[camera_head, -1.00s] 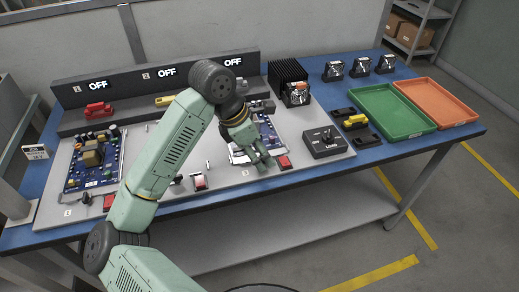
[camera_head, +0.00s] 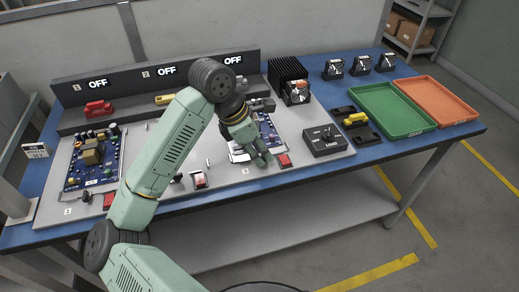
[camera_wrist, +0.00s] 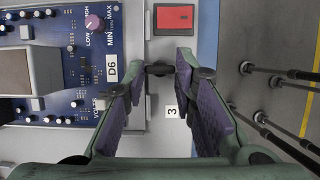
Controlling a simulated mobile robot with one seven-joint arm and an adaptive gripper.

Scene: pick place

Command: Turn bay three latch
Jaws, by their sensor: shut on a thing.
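The bay three latch (camera_wrist: 160,69) is a small black piece on the grey panel, below the red button (camera_wrist: 173,17) and beside the board's edge in the wrist view. In the head view my gripper (camera_head: 262,161) reaches down to the front edge of the bay three board (camera_head: 270,132), left of the red button (camera_head: 284,160). My fingers hide the latch there. A label with a 3 (camera_wrist: 172,111) lies between the fingers in the wrist view.
A black box with a lever (camera_head: 325,141) stands right of bay three. Green (camera_head: 426,122) and orange (camera_head: 466,110) trays lie at the right. Displays above the bays read OFF (camera_head: 232,60). Another board (camera_head: 95,160) sits at the left. Black rods (camera_wrist: 275,75) show beyond the table edge.

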